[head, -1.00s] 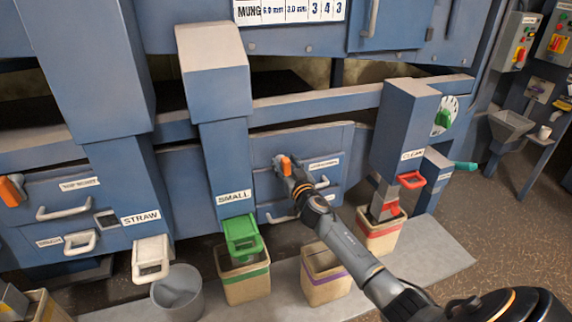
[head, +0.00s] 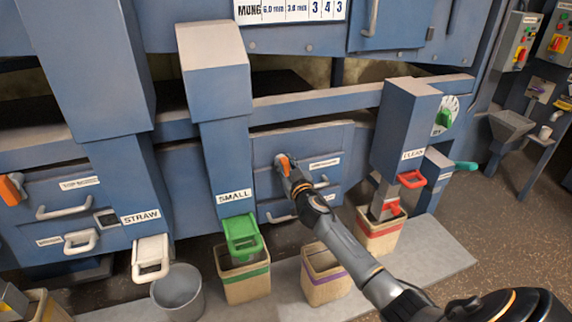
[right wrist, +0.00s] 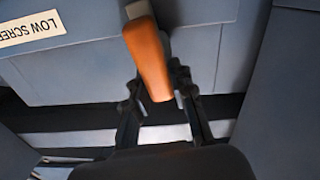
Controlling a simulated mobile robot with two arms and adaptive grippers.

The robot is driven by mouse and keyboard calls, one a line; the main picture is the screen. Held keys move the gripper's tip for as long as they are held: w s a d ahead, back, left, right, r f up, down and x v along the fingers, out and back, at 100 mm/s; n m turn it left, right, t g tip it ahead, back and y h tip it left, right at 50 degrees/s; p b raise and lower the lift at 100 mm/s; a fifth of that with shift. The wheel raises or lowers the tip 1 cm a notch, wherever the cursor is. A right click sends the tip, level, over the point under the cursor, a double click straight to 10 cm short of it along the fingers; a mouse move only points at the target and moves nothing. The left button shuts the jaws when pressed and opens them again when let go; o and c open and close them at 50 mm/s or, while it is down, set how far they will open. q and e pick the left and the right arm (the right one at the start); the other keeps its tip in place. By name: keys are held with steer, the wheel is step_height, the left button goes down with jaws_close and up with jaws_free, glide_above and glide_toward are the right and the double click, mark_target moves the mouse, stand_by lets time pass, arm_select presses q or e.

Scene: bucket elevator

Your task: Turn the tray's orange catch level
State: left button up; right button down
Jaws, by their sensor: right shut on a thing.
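The orange catch (head: 283,164) is on the blue tray front (head: 318,142) between the SMALL and CLEAN spouts. It stands nearly upright with a slight lean to the left. My right gripper (head: 292,180) is shut on the catch from the front and below. In the right wrist view the orange catch (right wrist: 149,58) runs down between the two dark fingers of my right gripper (right wrist: 160,98). Beside it is a label reading LOW SCREE, cut off by the frame edge. The fingers partly hide the catch's lower end in the head view. My left gripper is not in view.
Another orange catch (head: 12,189) is at the far left. The SMALL spout (head: 230,165) and the CLEAN spout (head: 402,130) stick out either side of the tray. Bins (head: 325,285) and a grey bucket (head: 178,292) stand below. The floor at right is clear.

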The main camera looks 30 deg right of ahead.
steer(key=n, duration=0.2)
steer(key=a+n, duration=0.1)
steer(key=n, duration=0.1)
steer(key=shift+w+f+n+b, duration=0.1)
steer(key=shift+f+n+b, duration=0.1)
steer(key=shift+n+b, duration=0.15)
steer(key=shift+w+a+f+n+b, duration=0.15)
steer(key=shift+f+n+b, duration=0.2)
steer(key=shift+n, duration=1.5)
steer(key=shift+s+a+f+n+b, duration=0.1)
steer(key=shift+a+f+n+b, duration=0.15)
steer(key=shift+n, duration=1.6)
steer(key=shift+w+a+f+n+b, duration=0.1)
steer(key=shift+f+n+b, duration=0.3)
steer(key=shift+n, duration=1.45)
steer(key=shift+f+n, duration=0.1)
steer(key=shift+n, duration=0.2)
steer(key=c, duration=1.1)
jaws_free()
